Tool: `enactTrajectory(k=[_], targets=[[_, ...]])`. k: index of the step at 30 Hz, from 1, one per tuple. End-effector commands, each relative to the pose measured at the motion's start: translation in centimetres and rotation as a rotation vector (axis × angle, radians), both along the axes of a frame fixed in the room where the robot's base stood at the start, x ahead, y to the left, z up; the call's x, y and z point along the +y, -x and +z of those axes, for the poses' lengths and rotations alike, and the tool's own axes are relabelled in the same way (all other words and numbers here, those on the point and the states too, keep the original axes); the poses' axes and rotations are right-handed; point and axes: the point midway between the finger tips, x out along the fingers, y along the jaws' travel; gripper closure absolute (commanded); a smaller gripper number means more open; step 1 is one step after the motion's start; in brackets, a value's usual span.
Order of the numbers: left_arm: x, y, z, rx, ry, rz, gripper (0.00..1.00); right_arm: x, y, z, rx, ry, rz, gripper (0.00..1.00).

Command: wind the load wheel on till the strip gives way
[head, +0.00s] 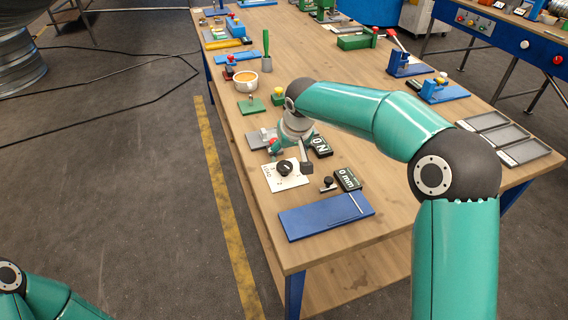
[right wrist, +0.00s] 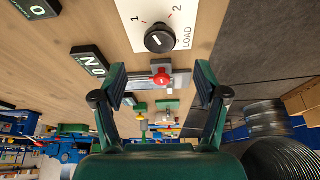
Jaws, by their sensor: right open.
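The load wheel is a black round knob (head: 285,168) on a white card, at the near part of the bench. In the right wrist view the knob (right wrist: 159,39) shows with "LOAD", "1" and "2" printed around it. My right gripper (right wrist: 160,76) is open, its two fingers spread apart and the knob just beyond their tips. Between the fingers, below the knob, lies a grey metal piece with a red ball (right wrist: 161,80). I cannot make out the strip for sure. The right gripper (head: 288,155) partly covers this grey piece in the head view. My left gripper is out of view.
A black display reading "0 N" (head: 320,146) stands right of the gripper, and one reading "0 mm" (head: 348,180) is nearer. A blue plate (head: 315,219) lies at the near edge. A cup (head: 245,80) and green plate (head: 252,106) are farther back.

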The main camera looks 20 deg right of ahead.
Motion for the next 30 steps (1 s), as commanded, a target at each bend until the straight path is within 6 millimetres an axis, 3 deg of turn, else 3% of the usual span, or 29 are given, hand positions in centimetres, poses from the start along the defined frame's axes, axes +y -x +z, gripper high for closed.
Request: enactTrajectory(k=[6,12,25,30], targets=[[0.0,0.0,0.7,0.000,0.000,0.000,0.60,0.0,-1.7,-4.2,0.004,0.001,0.001,0.27],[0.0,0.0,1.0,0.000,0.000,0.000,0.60,-0.1,-2.7,-6.4,0.000,0.000,-0.001,0.27],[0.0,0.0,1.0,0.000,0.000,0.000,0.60,-0.1,-3.0,-7.3,-0.001,0.000,-0.001,0.27],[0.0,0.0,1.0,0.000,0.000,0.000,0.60,-0.1,-3.0,-7.3,-0.001,0.000,0.000,0.55]])
